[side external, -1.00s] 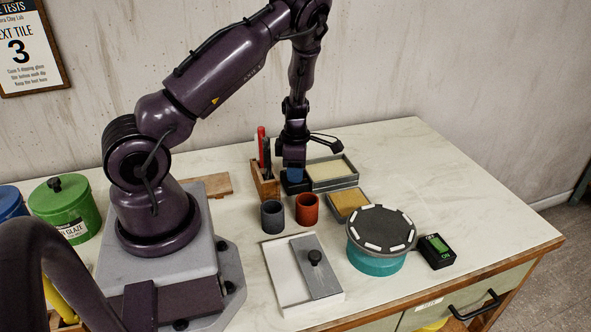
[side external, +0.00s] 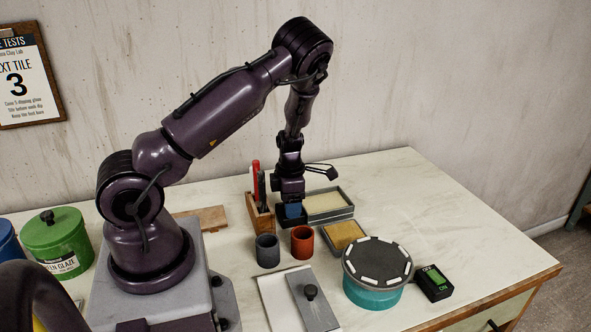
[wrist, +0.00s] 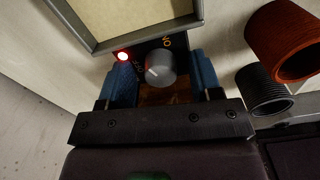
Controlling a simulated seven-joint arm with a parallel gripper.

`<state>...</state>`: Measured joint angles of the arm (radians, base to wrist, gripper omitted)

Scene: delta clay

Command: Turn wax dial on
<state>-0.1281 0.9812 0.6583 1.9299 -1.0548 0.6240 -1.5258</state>
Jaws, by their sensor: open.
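The wax dial is a round grey knob (wrist: 160,68) on a small black box (wrist: 145,47) against the wax tray (wrist: 82,25). A red light (wrist: 123,56) glows on the box, and orange ON lettering shows at the upper right of the knob. A pale mark on the knob sits on its left part, near partly hidden lettering. My gripper (wrist: 163,80) is open, one blue finger on each side of the knob; I cannot tell whether they touch it. In the side view my gripper (side external: 293,210) is low over the black box (side external: 287,223), hiding the knob.
A wooden tool holder (side external: 259,217) stands close left of my gripper. A grey cup (side external: 267,248) and a red-brown cup (side external: 302,242) stand in front. A yellow tray (side external: 345,232) and a turquoise turntable (side external: 373,297) are to the right.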

